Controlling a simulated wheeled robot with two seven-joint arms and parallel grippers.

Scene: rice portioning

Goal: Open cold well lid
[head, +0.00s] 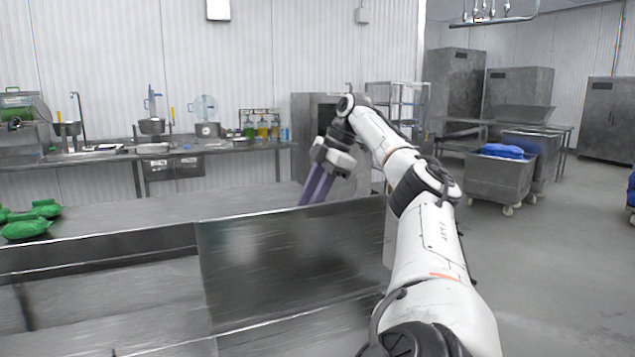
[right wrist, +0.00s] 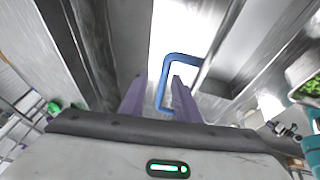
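A smooth metal panel (head: 290,262), which looks like the cold well lid, stands raised at a steep tilt at the counter front in the head view. My right gripper (head: 316,188) is behind its top edge, with purple fingers pointing down and their tips hidden by the panel. In the right wrist view a blue handle (right wrist: 186,58) is in front of the right gripper (right wrist: 159,76). My left gripper does not show.
Green items (head: 28,225) lie on the counter at left. A back counter (head: 225,147) carries pots and bottles. A teal thing (right wrist: 308,150) is cut off at the wrist view's right edge.

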